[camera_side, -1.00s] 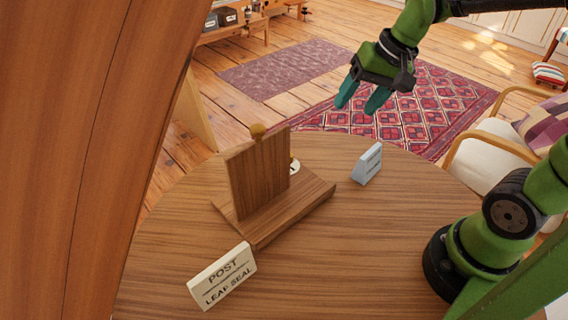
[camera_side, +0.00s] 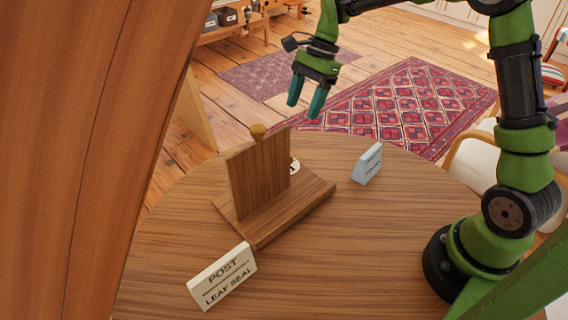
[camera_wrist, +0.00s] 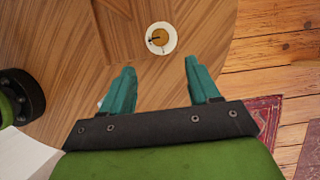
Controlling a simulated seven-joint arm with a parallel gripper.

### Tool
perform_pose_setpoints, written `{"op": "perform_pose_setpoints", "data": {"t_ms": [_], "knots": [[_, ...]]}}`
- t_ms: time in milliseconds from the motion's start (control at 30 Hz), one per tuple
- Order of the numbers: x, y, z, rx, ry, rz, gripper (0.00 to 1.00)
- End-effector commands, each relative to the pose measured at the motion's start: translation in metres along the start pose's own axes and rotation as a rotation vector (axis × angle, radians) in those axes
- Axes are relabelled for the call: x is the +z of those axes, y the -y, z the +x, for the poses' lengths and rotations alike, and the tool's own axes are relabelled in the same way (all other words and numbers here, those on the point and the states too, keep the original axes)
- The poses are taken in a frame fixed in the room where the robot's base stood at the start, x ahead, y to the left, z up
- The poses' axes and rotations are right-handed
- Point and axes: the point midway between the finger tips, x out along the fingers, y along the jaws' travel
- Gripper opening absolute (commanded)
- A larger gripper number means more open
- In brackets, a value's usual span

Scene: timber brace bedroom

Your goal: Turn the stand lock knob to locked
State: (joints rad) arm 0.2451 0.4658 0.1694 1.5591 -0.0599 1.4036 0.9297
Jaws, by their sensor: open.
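A wooden stand (camera_side: 257,182) with an upright panel is on the round table. A yellow-brown knob (camera_side: 258,131) shows above the panel's top edge. A white disc (camera_side: 295,166) with a dark mark is mostly hidden behind the panel. In the wrist view the white disc (camera_wrist: 173,46) has a round brown knob (camera_wrist: 159,37) at its middle and a small dark mark at its left. My gripper (camera_side: 304,109) is open and empty, above and behind the stand, its fingers pointing down. In the wrist view my gripper (camera_wrist: 159,65) has the disc just beyond and between its fingertips.
A small blue-grey sign (camera_side: 367,163) stands right of the stand. A large wooden surface (camera_side: 80,130) fills the left. The table's right middle (camera_side: 370,240) is clear.

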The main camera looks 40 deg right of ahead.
Motion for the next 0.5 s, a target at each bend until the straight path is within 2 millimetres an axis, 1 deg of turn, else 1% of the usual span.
{"op": "perform_pose_setpoints", "data": {"t_ms": [33,300,500], "knots": [[0.001,-0.001,0.013,0.006,0.002,-0.001,0.61],[0.001,-0.001,0.073,0.005,0.003,0.0,0.61],[0.001,-0.001,0.108,0.004,0.002,-0.002,0.61]]}}
